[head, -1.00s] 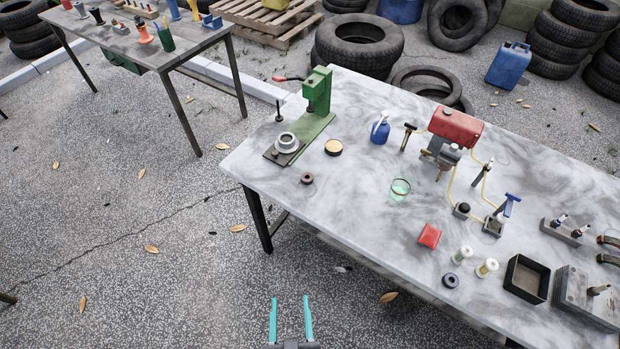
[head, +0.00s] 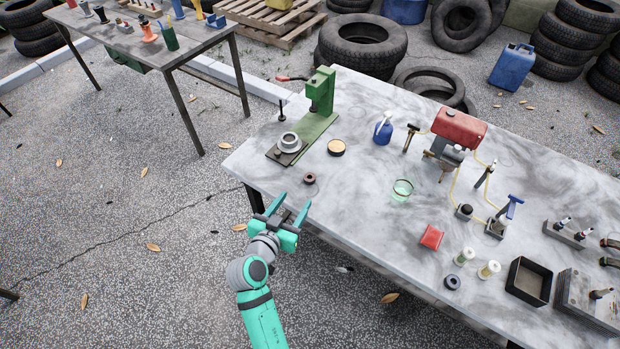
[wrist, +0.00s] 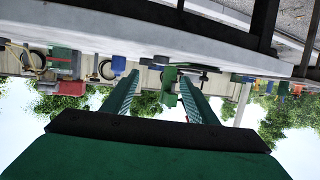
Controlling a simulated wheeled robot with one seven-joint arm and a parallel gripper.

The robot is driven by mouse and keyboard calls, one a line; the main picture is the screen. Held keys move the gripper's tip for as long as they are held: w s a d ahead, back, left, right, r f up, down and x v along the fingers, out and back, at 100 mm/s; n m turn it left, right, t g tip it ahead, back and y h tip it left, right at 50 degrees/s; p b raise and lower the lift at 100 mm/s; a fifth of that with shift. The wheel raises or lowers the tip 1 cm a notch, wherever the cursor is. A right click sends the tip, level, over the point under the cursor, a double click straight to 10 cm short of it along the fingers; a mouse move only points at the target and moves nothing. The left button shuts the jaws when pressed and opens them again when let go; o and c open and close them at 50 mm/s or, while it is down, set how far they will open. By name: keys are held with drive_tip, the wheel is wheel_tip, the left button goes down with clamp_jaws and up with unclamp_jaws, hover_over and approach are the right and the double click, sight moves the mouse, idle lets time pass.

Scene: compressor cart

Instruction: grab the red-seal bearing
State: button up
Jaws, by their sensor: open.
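A small dark ring with a reddish-brown face, which looks like the red-seal bearing (head: 310,178), lies flat on the grey marbled table (head: 350,205) near its left front edge. A second, dark bluish ring bearing (head: 453,282) lies near the front edge further right. My gripper (head: 297,200) is open and empty at the table's front left edge, its fingers pointing toward the reddish bearing and a little short of it.
A green press (head: 318,100) with a grey flanged part (head: 289,143) stands behind the bearing. A round tin (head: 336,147) and a green glass dish (head: 402,188) are to its right. A red box (head: 431,237) lies further right. The table around the bearing is clear.

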sight(309, 177)
drive_tip(key=x, duration=0.5)
drive_tip(key=shift+w+d+r, duration=0.1)
drive_tip(key=shift+d+r, duration=0.05)
drive_tip(key=shift+r, duration=0.1)
drive_tip(key=shift+a+x, duration=0.15)
drive_tip(key=shift+x, duration=1.35)
drive_tip(key=shift+a+x, duration=0.1)
drive_tip(key=shift+x, duration=1.4)
drive_tip(key=shift+f, duration=0.1)
drive_tip(key=c, duration=1.2)
